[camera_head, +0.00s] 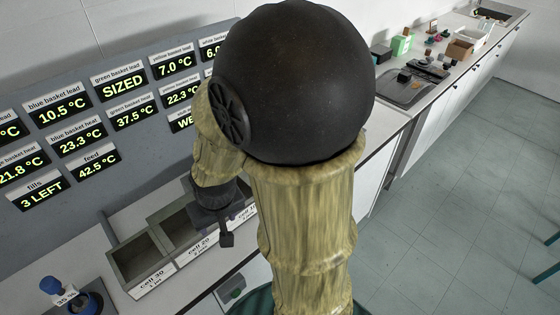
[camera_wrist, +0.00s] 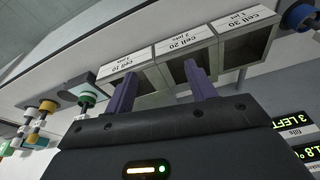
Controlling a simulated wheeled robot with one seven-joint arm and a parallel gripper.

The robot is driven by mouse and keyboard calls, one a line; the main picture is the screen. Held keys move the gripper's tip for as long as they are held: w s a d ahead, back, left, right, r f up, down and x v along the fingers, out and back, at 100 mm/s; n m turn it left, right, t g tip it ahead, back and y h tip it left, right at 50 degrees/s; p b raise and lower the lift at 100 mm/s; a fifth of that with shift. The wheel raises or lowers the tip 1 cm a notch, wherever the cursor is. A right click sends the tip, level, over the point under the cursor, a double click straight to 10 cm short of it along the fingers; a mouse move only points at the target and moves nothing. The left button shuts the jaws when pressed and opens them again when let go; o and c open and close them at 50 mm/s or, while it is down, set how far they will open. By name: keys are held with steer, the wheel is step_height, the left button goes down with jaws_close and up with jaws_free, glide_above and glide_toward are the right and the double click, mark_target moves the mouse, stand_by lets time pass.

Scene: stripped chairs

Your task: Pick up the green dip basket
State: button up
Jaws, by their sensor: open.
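My gripper (camera_head: 226,222) is over the row of grey cells in the head view, partly hidden by my arm. In the wrist view my gripper (camera_wrist: 160,72) has its two purple fingers apart with nothing seen between them. They point at the open cells labelled cell 10 (camera_wrist: 128,68) and cell 20 (camera_wrist: 182,47). A small green-topped piece (camera_wrist: 86,96) stands left of the fingers in the wrist view, apart from them. It may be the green dip basket, but its shape is too small to tell. My arm hides that area in the head view.
Cell 30 (camera_head: 147,272) ends the row. A blue-topped piece (camera_head: 54,287) stands at lower left. A far counter (camera_head: 445,75) holds a green box (camera_head: 401,44). The right floor is mostly clear.

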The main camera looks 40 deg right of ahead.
steer(key=w+d+f+m+t+h+p, duration=0.15)
steer(key=w+d+f+m+h, duration=0.35)
steer(key=w+d+f+m, duration=0.5)
steer(key=d+r+t+h, duration=0.2)
steer(key=d+t+h, duration=0.1)
steer(key=d+h, duration=0.1)
steer(key=d+r+t+h+p, duration=0.1)
steer(key=d+r+t+h, duration=0.2)
steer(key=d, duration=0.4)
steer(key=shift+s+d+r+n+t+h, duration=0.25)
steer(key=shift+s+n+t+h, duration=0.25)
steer(key=shift+h, duration=0.4)
steer(key=shift+w+f+b, duration=0.15)
steer(key=shift+w+b, duration=0.05)
steer(key=shift+b, duration=0.15)
steer(key=b+x, duration=0.2)
steer(key=b, duration=0.4)
steer(key=shift+f, duration=0.1)
